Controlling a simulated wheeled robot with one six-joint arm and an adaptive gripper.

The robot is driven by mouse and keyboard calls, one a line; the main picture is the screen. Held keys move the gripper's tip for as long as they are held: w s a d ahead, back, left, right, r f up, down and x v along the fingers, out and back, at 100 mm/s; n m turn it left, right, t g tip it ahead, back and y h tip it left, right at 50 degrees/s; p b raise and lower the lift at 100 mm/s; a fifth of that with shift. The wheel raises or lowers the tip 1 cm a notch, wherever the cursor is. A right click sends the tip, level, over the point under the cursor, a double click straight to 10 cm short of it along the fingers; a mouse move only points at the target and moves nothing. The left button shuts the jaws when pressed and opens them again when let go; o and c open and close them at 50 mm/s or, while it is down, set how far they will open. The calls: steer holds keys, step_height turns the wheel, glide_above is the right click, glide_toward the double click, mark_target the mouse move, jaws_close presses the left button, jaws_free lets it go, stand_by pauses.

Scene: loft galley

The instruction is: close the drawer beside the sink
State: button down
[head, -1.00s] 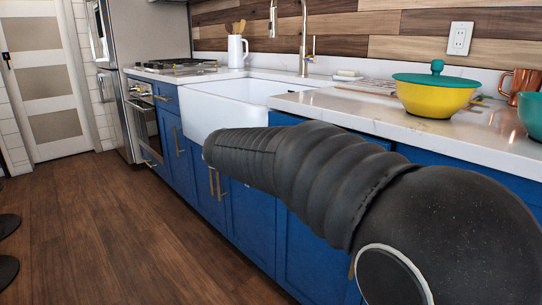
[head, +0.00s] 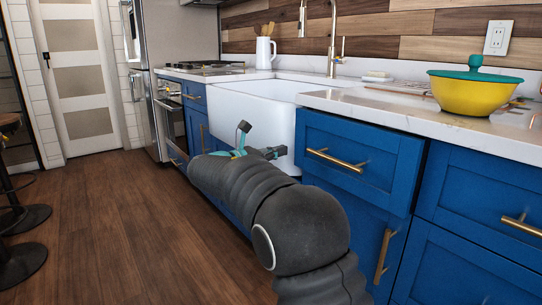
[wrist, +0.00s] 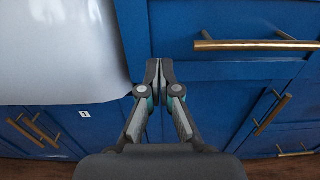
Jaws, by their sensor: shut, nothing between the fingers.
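The blue drawer (head: 350,172) with a brass bar handle (head: 338,160) is just right of the white apron sink (head: 262,112), under the countertop. Its front stands slightly proud of the neighbouring fronts, with a dark gap along its right edge. In the wrist view the drawer (wrist: 215,20) is at the upper right and its handle (wrist: 255,45) lies right of my fingers. My gripper (head: 258,145) is in front of the sink, left of the drawer. In the wrist view my gripper (wrist: 160,68) is shut and empty, by the drawer's left end. I cannot tell whether it touches anything.
Another drawer (head: 490,200) is to the right, and a cupboard door with a vertical handle (head: 384,255) is below. A yellow bowl with a teal lid (head: 472,92) stands on the countertop (head: 400,105). Stools (head: 20,225) are at the far left. The wooden floor (head: 120,220) is open.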

mark_target(308, 143)
steer(key=x, duration=0.8)
steer(key=shift+w+d, duration=0.15)
steer(key=shift+d, duration=0.05)
